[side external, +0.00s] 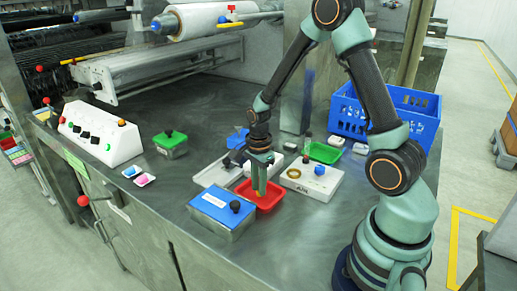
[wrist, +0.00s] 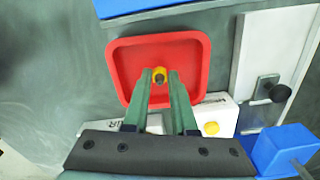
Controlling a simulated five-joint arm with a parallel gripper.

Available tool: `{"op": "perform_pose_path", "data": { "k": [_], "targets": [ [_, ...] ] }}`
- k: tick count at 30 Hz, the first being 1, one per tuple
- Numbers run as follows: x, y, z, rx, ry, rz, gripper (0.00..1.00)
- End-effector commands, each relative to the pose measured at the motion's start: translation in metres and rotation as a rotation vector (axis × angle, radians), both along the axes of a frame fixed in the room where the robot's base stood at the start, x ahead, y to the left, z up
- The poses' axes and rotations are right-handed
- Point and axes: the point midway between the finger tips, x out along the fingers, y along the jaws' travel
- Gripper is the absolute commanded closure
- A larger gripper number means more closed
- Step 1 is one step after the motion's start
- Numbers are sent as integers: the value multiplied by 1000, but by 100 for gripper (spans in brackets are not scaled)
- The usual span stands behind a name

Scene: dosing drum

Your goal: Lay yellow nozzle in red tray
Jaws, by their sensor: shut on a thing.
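The yellow nozzle (wrist: 160,75) is a small yellow piece with a dark middle, between my fingertips. My gripper (wrist: 160,83) is shut on it, and both fingers point down over the red tray. The red tray (wrist: 120,62) is a shallow tray with rounded corners, and it also shows in the side external view (side external: 270,203). In the side external view my gripper (side external: 260,190) reaches down into the tray's outline. Most of the nozzle is hidden by the fingers there. I cannot tell whether the nozzle touches the tray floor.
A blue-lidded box (side external: 221,208) with a black knob stands in front of the tray. A white block (side external: 318,180) with a ring and a blue knob is to its right. A green tray (side external: 322,153) and a blue crate (side external: 410,108) lie farther back.

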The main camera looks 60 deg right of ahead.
Motion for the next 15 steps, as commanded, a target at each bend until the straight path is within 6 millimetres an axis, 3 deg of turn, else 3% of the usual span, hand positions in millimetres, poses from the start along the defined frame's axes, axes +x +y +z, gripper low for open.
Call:
{"op": "perform_pose_path", "data": {
  "k": [14, 15],
  "targets": [
    [0, 0, -10, 0, 0, 0, 100],
    [0, 0, -11, 0, 0, 0, 67]
  ]
}}
